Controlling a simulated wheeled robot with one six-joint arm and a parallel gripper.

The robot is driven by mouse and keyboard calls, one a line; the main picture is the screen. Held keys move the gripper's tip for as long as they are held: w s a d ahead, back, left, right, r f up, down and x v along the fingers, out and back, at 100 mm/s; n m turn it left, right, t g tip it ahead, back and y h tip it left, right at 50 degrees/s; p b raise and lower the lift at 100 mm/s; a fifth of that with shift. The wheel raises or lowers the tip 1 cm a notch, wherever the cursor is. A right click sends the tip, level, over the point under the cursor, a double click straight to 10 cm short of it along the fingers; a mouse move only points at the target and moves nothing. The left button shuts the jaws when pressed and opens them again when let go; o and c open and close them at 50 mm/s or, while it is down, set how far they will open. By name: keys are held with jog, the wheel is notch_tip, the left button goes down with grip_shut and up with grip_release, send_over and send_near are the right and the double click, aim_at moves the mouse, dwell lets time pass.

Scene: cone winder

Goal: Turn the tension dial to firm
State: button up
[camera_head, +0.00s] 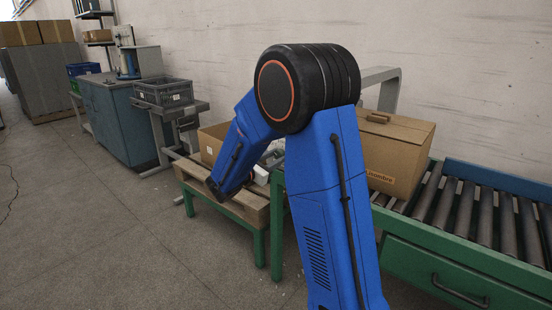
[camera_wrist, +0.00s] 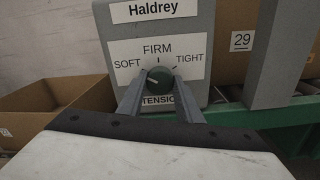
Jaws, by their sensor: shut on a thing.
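The tension dial (camera_wrist: 158,77) is a dark green round knob on a grey Haldrey housing (camera_wrist: 205,25) in the wrist view. Its white label reads SOFT at left, FIRM at top and TIGHT at right, with TENSION below. A light line on the knob appears to point left, toward the SOFT side. My gripper (camera_wrist: 159,76) has one finger on each side of the knob and is shut on it. In the head view my blue arm hides the gripper and the dial.
An open cardboard box (camera_wrist: 60,105) stands left of the housing. A closed carton (camera_head: 398,150) sits on the green roller conveyor (camera_head: 470,208) at right. A wooden pallet (camera_head: 235,203) lies on a green stand. A grey crate (camera_head: 163,92) is farther left.

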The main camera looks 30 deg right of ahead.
jog(key=m, duration=1.1)
dwell(0.4)
jog(key=shift+m, duration=0.4)
jog(key=o, duration=1)
jog(key=shift+o, duration=0.2)
jog(key=shift+s+a, duration=0.1)
jog(key=shift+a, duration=0.05)
jog(key=v, duration=1.7)
jog(key=shift+a, duration=0.1)
